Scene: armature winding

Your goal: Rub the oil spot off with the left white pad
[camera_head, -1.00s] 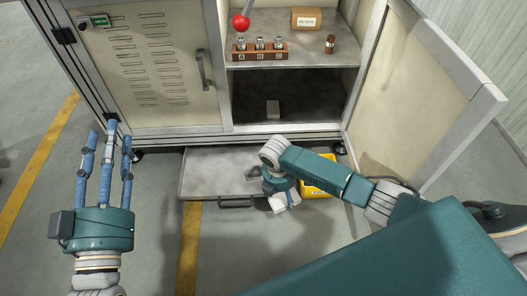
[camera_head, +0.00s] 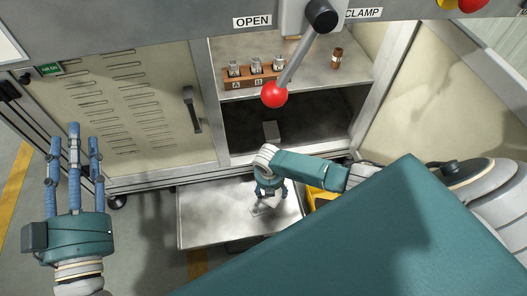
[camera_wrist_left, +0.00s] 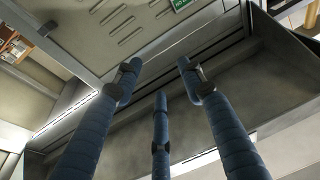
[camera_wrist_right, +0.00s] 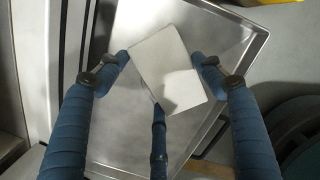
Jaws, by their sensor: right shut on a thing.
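A white square pad (camera_wrist_right: 168,62) is between the fingers of my right gripper (camera_head: 270,192), which is shut on it. In the head view the pad (camera_head: 262,208) shows as a pale patch under that gripper, over the metal tray (camera_head: 205,215). The tray, pulled out at the foot of the cabinet, also fills much of the right wrist view (camera_wrist_right: 225,38). I cannot tell whether the pad touches the tray. No oil spot is clearly visible; the gripper and pad cover part of the tray. My left gripper (camera_head: 74,150) is open and empty, fingers up, in front of the closed cabinet door.
A lever with a red ball (camera_head: 274,95) hangs from the panel above. A small grey block (camera_head: 271,131) sits below. A yellow container (camera_head: 318,195) is right of the tray.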

